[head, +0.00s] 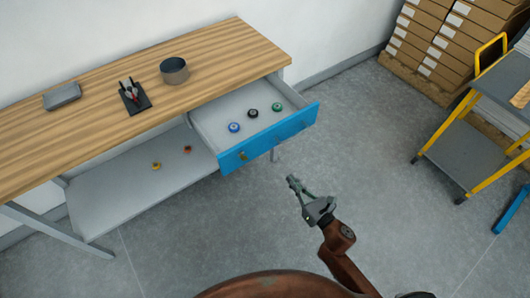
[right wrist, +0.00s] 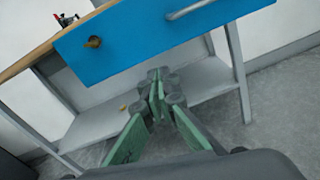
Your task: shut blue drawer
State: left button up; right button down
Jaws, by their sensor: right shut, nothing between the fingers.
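The blue drawer (head: 270,139) under the wooden workbench is pulled open. Its grey inside holds a blue, a black and a green round item. Its blue front also fills the upper part of the right wrist view (right wrist: 140,42), with a brass-coloured knob or lock (right wrist: 93,42) and a grey bar handle (right wrist: 190,9). My right gripper (head: 292,180) is shut and empty, in front of the drawer and apart from it in the head view. Its closed fingers (right wrist: 158,82) show below the drawer front in the right wrist view. My left gripper is not in view.
The workbench top (head: 215,55) carries a dark round pot (head: 174,71), a black tool holder (head: 132,96) and a grey box (head: 62,96). The lower shelf (head: 120,190) holds small yellow and red items. A yellow-framed cart (head: 465,155) and stacked boxes stand right. Floor between is clear.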

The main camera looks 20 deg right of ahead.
aim_at(262, 146)
jog(key=w+a+r+b, duration=0.1)
jog(key=w+a, duration=0.1)
jog(key=w, duration=0.2)
jog(key=w+a+r+n, duration=0.1)
jog(key=w+a, duration=0.1)
jog(key=w, duration=0.1)
jog(key=w+a+r+n+b, duration=0.1)
jog(key=w+a, duration=0.1)
jog(key=w, duration=0.2)
jog(key=shift+w+r+t+y+b, duration=0.2)
jog(key=shift+w+t+y+b, duration=0.1)
jog(key=shift+y+b, duration=0.1)
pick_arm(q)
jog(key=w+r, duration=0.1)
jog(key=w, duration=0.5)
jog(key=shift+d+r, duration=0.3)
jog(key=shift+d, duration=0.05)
pick_arm(e)
jog(key=shift+w+a+r, duration=0.1)
jog(key=shift+w+a, duration=0.1)
jog(key=shift+w, duration=0.35)
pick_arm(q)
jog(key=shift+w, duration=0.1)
pick_arm(e)
jog(key=shift+w, duration=0.15)
